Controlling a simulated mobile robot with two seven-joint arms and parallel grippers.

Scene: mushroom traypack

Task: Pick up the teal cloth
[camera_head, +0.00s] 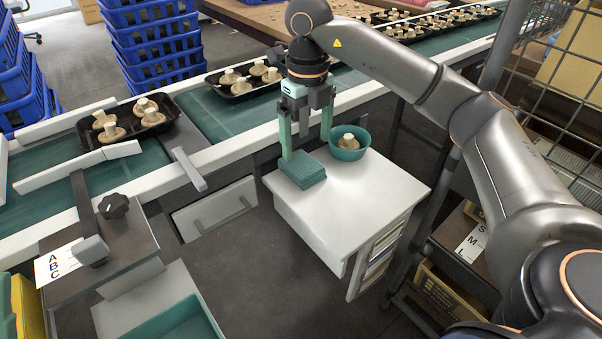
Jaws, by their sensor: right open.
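The teal cloth (302,170) lies as a folded square stack on the white side table (365,195), near its left back edge. My right gripper (306,147) points down above the cloth with its fingers spread wide. Its left finger comes down at the cloth's back left edge; its right finger is beside the teal bowl. Whether a finger touches the cloth I cannot tell. Nothing is held between the fingers. My left gripper is not in view.
A teal bowl (363,152) with a mushroom stands just right of the cloth. A conveyor (215,115) with black mushroom trays runs behind the table. Blue crates (150,40) stand at the back left. The table's front right is clear. A wire rack (560,90) stands at the right.

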